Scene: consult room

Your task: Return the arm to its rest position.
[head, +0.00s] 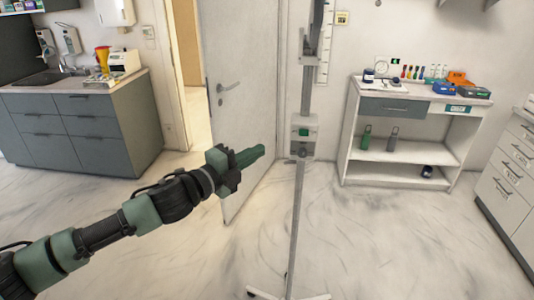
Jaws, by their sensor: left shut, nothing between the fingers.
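My left arm comes in from the lower left and reaches toward the middle of the head view. My left gripper (248,157) is shut and empty, in front of the lower part of the open white door (240,90). It appears just left of the pole of a stand (296,215); I cannot tell how far apart they are in depth. My right gripper is not in view.
A shelf unit (402,157) stands at the right, white drawers (510,170) at the far right, a grey cabinet (75,130) with a sink at the left.

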